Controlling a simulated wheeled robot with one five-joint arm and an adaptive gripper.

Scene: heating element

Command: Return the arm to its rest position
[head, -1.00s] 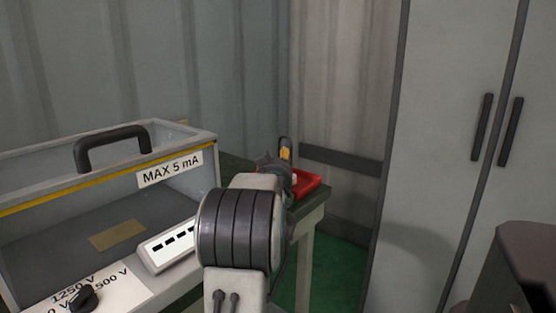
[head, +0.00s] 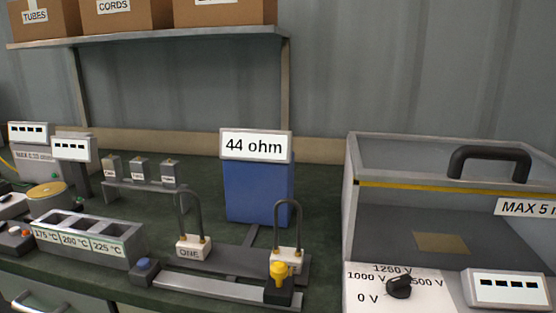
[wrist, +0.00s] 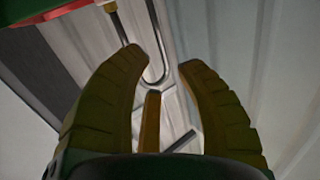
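My gripper (wrist: 164,66) shows in the wrist view with its two curved fingers apart, so it is open. A U-shaped metal heating element (wrist: 153,70) shows beyond the fingertips, coming down from the upper edge; it appears outside the fingers' grip. A thin brownish upright piece (wrist: 151,122) shows between the fingers; I cannot tell what it is. My arm and gripper are not in the head view. There, one heating element stands in a white base marked ONE (head: 193,248), and another stands in a white base (head: 285,259) to its right.
A red edge (wrist: 50,8) shows at the wrist view's upper left. In the head view, a blue box marked 44 ohm (head: 258,190), a block with temperature labels (head: 85,240) and a clear-sided case with a handle (head: 490,160) crowd the bench. A shelf (head: 150,40) hangs above.

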